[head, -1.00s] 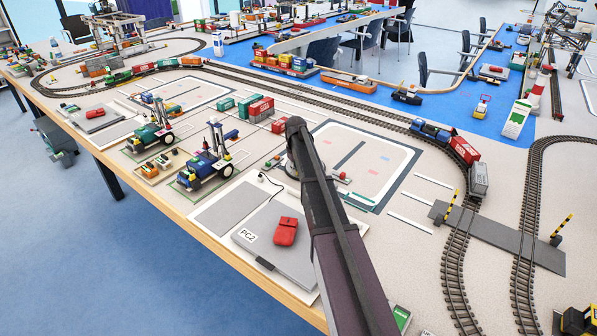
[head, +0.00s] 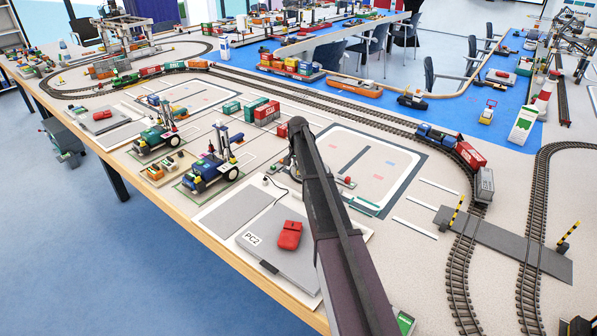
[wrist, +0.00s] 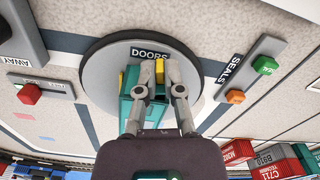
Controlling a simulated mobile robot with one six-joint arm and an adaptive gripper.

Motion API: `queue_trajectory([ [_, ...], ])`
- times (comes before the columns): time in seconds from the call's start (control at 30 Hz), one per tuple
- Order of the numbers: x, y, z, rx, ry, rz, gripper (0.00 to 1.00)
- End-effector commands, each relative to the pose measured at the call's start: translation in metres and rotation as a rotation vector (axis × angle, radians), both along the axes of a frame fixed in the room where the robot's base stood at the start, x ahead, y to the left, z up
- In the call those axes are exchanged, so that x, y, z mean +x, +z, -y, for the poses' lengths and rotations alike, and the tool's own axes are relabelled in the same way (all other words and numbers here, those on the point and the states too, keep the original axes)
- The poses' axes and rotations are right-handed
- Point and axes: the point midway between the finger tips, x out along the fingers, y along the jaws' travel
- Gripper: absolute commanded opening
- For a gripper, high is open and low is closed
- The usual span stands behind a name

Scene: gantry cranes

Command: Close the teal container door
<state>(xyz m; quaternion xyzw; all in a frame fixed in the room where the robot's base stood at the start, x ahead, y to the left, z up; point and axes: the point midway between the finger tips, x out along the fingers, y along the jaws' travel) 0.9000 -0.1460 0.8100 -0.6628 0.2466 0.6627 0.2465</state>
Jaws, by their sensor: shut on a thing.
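In the wrist view the teal container (wrist: 128,108) stands on a round grey pad (wrist: 100,84) labelled DOORS. My gripper (wrist: 158,72) reaches over it with its two fingers close together. Teal and small yellow parts show beside and between the fingertips. The gripper is shut on part of the teal container; I cannot tell whether that part is the door. The fingers and palm hide much of the container, and the door's angle is unclear. In the head view my arm hides the gripper and most of the pad.
A panel labelled SEALS (wrist: 240,75) with green and orange buttons lies right of the pad. A panel with a red button (wrist: 28,93) lies left. Red and grey containers (wrist: 270,160) stand at lower right. A laptop-like grey slab marked PC2 (head: 275,250) lies near the table edge.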

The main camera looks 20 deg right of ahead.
Motion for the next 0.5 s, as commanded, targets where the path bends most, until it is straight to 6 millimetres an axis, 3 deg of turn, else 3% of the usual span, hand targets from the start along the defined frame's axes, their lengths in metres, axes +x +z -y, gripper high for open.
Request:
queue_trajectory([
  [0.5,0.0049,0.0000,0.0028,0.000,-0.159,0.000,0.00],
])
